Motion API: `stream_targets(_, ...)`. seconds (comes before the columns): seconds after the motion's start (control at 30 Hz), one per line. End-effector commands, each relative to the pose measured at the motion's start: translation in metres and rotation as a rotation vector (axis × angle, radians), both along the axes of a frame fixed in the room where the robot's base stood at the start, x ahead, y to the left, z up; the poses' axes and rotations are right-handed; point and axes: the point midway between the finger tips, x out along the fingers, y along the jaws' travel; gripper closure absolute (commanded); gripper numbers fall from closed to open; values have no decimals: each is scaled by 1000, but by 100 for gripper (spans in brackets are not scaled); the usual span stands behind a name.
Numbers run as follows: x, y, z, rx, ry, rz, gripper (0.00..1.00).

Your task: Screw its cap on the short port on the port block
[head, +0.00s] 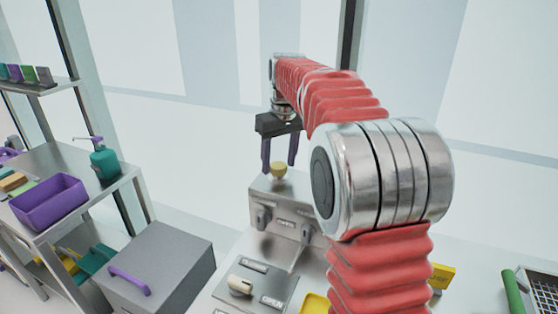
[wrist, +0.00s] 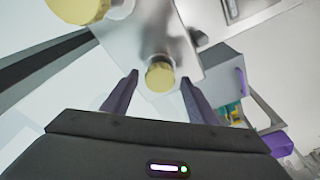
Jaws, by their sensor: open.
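The port block (head: 268,190) is a grey metal box below my gripper. A yellow cap (head: 278,172) stands at its top. In the wrist view this cap (wrist: 160,76) sits over a short silver port, close in front of the fingertips; whether it is screwed down I cannot tell. A second yellow cap (wrist: 76,8) looks larger, at the top left of the wrist view and cut by the frame edge. My gripper (head: 279,166) is open, pointing down, with one purple finger on each side of the cap. In the wrist view the fingertips (wrist: 160,80) flank it with visible gaps.
The block's front carries handles and labels. A panel with a white knob (head: 241,286) lies in front. A grey box with a purple handle (head: 130,280) and a shelf with a purple bin (head: 48,203) stand left. My arm hides the block's right side.

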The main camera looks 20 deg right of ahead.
Motion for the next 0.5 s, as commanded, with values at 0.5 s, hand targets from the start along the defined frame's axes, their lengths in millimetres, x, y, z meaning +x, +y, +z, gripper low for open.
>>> stream_targets(0.5,0,0,-1,0,1,363,46)
